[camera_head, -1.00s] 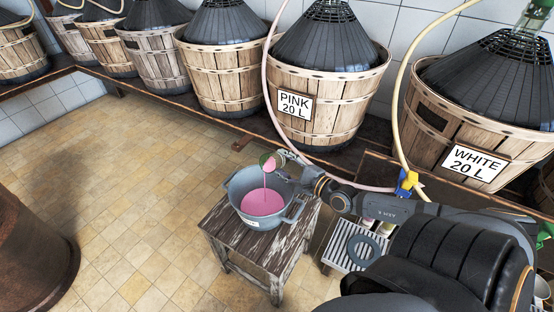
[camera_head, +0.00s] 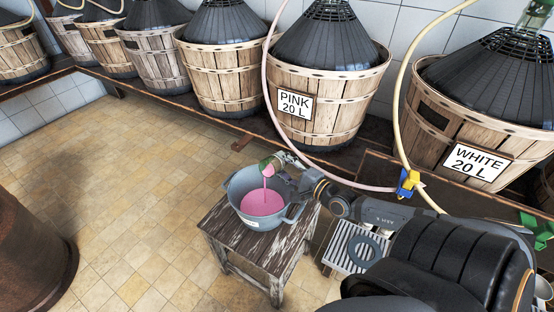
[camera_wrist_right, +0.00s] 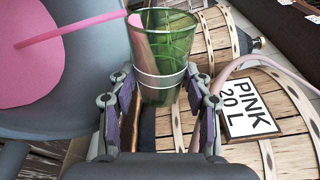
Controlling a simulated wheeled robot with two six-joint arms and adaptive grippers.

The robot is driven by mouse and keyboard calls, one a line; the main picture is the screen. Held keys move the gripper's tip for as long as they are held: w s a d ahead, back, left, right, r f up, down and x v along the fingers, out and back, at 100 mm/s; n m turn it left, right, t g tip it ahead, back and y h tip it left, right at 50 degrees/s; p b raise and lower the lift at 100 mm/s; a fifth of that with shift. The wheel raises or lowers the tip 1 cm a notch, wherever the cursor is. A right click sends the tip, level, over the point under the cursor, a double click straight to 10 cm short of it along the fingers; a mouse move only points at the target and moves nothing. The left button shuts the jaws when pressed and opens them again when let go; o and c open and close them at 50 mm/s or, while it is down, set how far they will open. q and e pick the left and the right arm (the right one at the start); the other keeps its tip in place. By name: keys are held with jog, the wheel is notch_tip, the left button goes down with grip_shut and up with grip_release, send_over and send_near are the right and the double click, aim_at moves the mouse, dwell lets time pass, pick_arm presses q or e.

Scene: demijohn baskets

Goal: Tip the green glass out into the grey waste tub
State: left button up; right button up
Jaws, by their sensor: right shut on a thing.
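The green glass (camera_head: 268,165) is tilted over the grey waste tub (camera_head: 238,188), and a thin pink stream runs from its mouth into the tub. Pink liquid (camera_head: 262,203) lies in the tub. My right gripper (camera_head: 283,172) is shut on the glass. In the right wrist view the green glass (camera_wrist_right: 163,55) has a pale band around it and sits between the fingers of my right gripper (camera_wrist_right: 160,100). The stream shows there going left into the tub (camera_wrist_right: 85,100). My left gripper is not in view.
The tub stands on a small wooden stool (camera_head: 240,238). Behind it is a bench with basket demijohns, among them PINK 20 L (camera_head: 325,110) and WHITE 20 L (camera_head: 470,130). A slatted drip tray (camera_head: 345,245) is right of the stool. The tiled floor at left is mostly clear.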

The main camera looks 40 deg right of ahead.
jog(key=shift+a+r+n, duration=0.1)
jog(key=shift+r+n, duration=0.2)
jog(key=shift+n, duration=0.1)
jog(key=shift+r+n+p, duration=0.15)
jog(key=shift+n+p, duration=0.15)
jog(key=shift+p, duration=0.05)
jog(key=shift+a+r+n, duration=0.15)
jog(key=shift+r+n, duration=0.05)
jog(key=shift+n, duration=0.3)
jog(key=shift+p, duration=0.3)
jog(key=shift+s+a+r+n, duration=0.1)
jog(key=shift+r+n, duration=0.2)
jog(key=shift+n, duration=0.2)
jog(key=shift+f+m+b, duration=0.3)
jog(key=shift+f+m, duration=0.1)
jog(key=shift+f, duration=0.05)
